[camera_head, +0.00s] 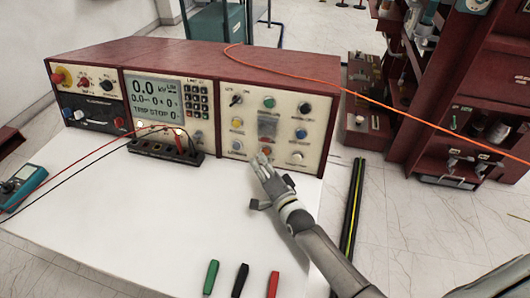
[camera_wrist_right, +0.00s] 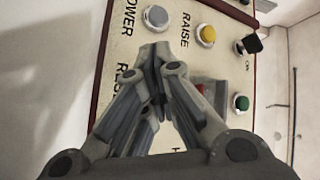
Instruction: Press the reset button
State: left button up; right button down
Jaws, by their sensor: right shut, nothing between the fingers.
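The control panel (camera_head: 250,134) on the right of the red cabinet carries several round buttons. An orange-red button (camera_head: 266,151) sits in its bottom row, between a grey button and a white one. In the right wrist view, a partly covered label starting "RES" (camera_wrist_right: 127,82) stands in that row. My right gripper (camera_head: 260,160) is shut and empty, its fingertips just in front of and below the orange-red button. In the wrist view, the shut fingers (camera_wrist_right: 158,55) hide that button, so I cannot tell whether they touch it. My left gripper is not in view.
Close by are the grey LOWER button (camera_wrist_right: 155,17), the yellow RAISE button (camera_wrist_right: 205,35) and a green button (camera_wrist_right: 240,102). A black terminal block (camera_head: 165,149) with leads stands left on the white tabletop (camera_head: 130,215). Several coloured handles lie at the front. An orange cable crosses above the panel.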

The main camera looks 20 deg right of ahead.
dwell(0.7)
jog(key=shift+w, duration=0.1)
jog(key=shift+w+d+f, duration=0.15)
jog(key=shift+w+d, duration=0.05)
jog(key=shift+w, duration=0.05)
jog(key=shift+w+d+b, duration=0.25)
jog(key=shift+w+b, duration=0.15)
jog(key=shift+b, duration=0.1)
dwell(0.7)
jog(key=shift+s, duration=0.1)
jog(key=shift+s+a+p, duration=0.45)
jog(key=shift+s+p, duration=0.2)
jog(key=s+a+p, duration=0.1)
jog(key=s+r+p, duration=0.1)
jog(key=shift+s+a+r, duration=0.15)
jog(key=shift+s+a, duration=0.15)
jog(key=shift+a, duration=0.1)
jog(key=shift+s+a+p, duration=0.45)
jog(key=shift+s+p, duration=0.2)
jog(key=shift+s, duration=0.05)
